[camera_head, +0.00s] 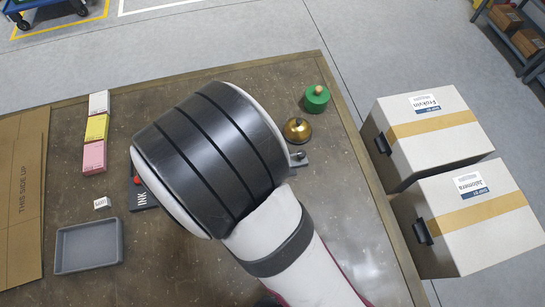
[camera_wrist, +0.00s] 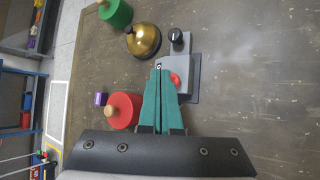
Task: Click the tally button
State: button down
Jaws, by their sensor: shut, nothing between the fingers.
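The tally counter is a small grey device (camera_wrist: 186,63) with a black knob and a red button (camera_wrist: 176,79), seen in the wrist view. In the wrist view the fingertips overlap the counter's left edge, just left of the red button, and partly cover that edge. I cannot tell whether they touch the device. In the head view my arm hides the fingers and the button.
A brass bell (camera_wrist: 143,40), a green stamp (camera_wrist: 115,13) and a red stamp (camera_wrist: 124,111) stand near the counter. Large cartons (camera_head: 428,133) stand right of the table.

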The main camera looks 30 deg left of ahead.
jog(key=shift+r, duration=2.5)
